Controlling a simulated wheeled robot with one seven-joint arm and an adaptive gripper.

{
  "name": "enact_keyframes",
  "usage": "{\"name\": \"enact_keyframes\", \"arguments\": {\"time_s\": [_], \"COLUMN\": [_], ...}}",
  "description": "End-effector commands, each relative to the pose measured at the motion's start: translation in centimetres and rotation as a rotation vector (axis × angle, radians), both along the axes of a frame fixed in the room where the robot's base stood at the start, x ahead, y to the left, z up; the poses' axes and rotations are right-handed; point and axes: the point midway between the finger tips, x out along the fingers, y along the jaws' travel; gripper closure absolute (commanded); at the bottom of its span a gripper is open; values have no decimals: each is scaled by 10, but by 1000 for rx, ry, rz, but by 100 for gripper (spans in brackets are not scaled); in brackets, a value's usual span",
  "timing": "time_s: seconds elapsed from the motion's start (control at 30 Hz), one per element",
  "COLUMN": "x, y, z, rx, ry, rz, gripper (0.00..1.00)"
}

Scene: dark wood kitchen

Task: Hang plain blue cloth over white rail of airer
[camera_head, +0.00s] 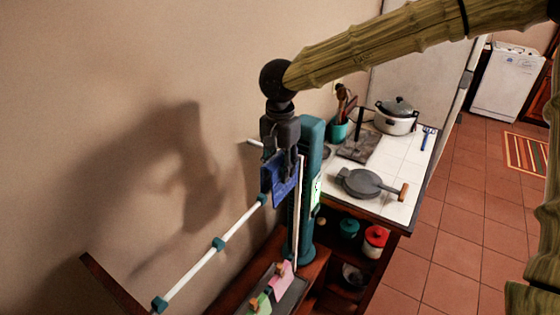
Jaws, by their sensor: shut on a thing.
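My gripper (284,165) points down in the head view, shut on the plain blue cloth (279,188). The cloth hangs below the fingers as a small blue panel, its upper edge partly hidden by them. The white rail (197,265) of the airer runs from the lower left up toward the cloth, with teal joints along it. The cloth is at the far end of this rail. I cannot tell whether it touches the rail or hangs beside it. A teal upright (312,150) stands just right of the cloth.
A pink cloth (280,276) and a green cloth (263,301) with clips lie below. A white tiled counter (395,160) at right holds a white pot (396,119) and a grey pan (362,184). The wall is close on the left.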

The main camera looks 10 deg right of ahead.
Motion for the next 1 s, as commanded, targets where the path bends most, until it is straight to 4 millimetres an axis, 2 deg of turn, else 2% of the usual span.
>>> {"name": "enact_keyframes", "arguments": {"time_s": [1.0], "x": [0], "y": [0], "z": [-61], "rx": [1], "ry": [1], "rz": [0], "gripper": [90]}}
